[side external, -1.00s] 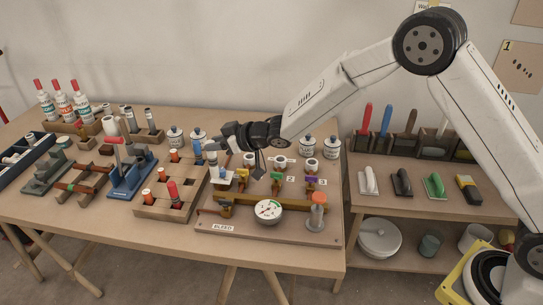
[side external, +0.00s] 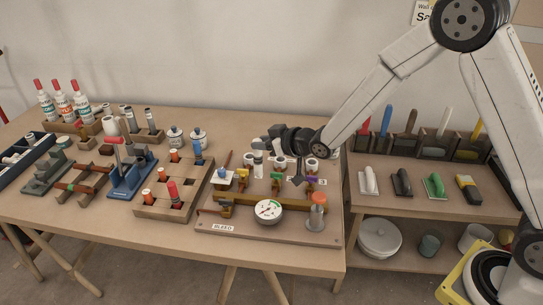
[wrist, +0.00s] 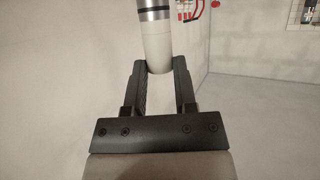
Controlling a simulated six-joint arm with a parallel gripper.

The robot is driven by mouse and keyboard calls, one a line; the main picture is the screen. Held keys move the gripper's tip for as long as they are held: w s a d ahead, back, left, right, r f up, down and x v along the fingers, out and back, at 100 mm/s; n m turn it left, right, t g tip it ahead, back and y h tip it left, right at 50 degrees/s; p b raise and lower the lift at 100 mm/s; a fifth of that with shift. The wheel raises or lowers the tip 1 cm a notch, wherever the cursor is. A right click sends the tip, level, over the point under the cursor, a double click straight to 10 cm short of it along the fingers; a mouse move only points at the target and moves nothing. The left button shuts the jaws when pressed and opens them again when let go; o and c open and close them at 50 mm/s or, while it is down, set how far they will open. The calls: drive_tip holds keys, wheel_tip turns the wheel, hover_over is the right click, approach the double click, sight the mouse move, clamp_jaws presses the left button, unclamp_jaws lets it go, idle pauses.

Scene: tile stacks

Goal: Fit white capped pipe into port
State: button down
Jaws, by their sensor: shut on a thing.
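My gripper (side external: 260,145) is shut on the white capped pipe (side external: 258,160) above the back of the valve board (side external: 208,222). In the wrist view my two dark fingers (wrist: 158,70) close on the white pipe (wrist: 157,45), which has a grey band at its far part. In the side view the pipe hangs roughly upright near the first and second ports. The ports show as white-rimmed openings, the second (side external: 281,162) and third (side external: 311,164) to the right of the pipe. I cannot tell whether the pipe touches a port.
A wooden block with orange and red-capped parts (side external: 172,203) stands to the left. White jars (side external: 198,138) stand behind.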

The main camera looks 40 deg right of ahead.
drive_tip(key=s+d+m+h, duration=0.3)
drive_tip(key=s+d+h, duration=0.1)
drive_tip(key=s+d, duration=0.4)
drive_tip(key=shift+d+f+m+t, duration=0.3)
drive_tip(key=shift+d+f+t, duration=0.1)
drive_tip(key=shift+d, duration=0.35)
drive_tip(key=shift+r+v, duration=0.2)
drive_tip(key=shift+v, duration=2.05)
drive_tip(key=w+d+f, duration=0.1)
drive_tip(key=w+d, duration=1.1)
drive_tip(key=w, duration=0.1)
drive_tip(key=shift+w+f+n+y, duration=0.2)
drive_tip(key=shift+n+y, duration=0.2)
drive_tip(key=shift+f, duration=0.2)
drive_tip(key=shift+f, duration=2.7)
drive_tip(key=shift+f, duration=1.8)
